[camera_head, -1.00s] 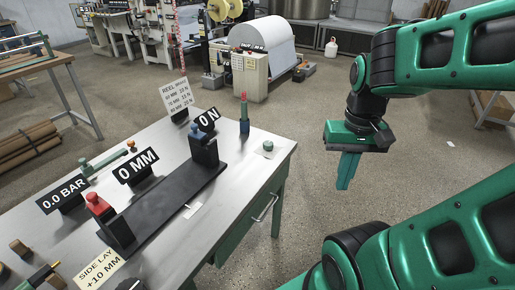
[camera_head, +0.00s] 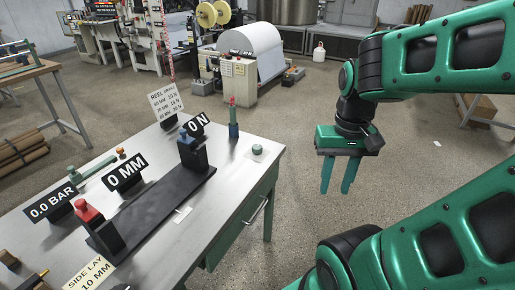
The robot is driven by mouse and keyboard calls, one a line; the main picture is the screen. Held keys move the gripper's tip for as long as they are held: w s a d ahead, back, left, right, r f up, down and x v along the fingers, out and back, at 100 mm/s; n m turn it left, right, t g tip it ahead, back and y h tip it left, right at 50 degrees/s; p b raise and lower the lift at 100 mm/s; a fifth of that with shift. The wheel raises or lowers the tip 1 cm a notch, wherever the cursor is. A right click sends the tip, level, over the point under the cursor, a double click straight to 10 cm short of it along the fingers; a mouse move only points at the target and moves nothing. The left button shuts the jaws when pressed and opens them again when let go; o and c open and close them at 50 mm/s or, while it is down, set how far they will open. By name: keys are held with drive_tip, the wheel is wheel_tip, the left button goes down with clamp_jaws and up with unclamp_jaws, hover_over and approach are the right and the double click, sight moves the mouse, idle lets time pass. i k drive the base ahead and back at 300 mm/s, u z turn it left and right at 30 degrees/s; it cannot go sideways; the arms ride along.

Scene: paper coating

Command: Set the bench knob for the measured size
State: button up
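The bench (camera_head: 225,185) stands at the lower left. On its black rail (camera_head: 155,212) are a block with a red knob (camera_head: 87,211) at the near end and a block with a blue knob (camera_head: 186,136) at the far end. Signs read "0.0 BAR" (camera_head: 52,203), "0 MM" (camera_head: 126,173) and "0 N" (camera_head: 198,124). A reel card (camera_head: 165,101) lists sizes against N values, small to read. A side lay card (camera_head: 90,272) shows 10 MM. My gripper (camera_head: 336,189) hangs empty over the floor, right of the bench, its two fingers pointing down and apart.
A green-and-red upright piece (camera_head: 233,122) and a small green button (camera_head: 257,149) are on the bench's right side. A machine with a white roll (camera_head: 263,45) stands behind. The floor between bench and gripper is clear.

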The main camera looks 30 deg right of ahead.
sight(256, 149)
drive_tip(key=k, duration=1.1)
drive_tip(key=z, duration=0.55)
drive_tip(key=i, duration=1.9)
drive_tip(key=u, duration=0.35)
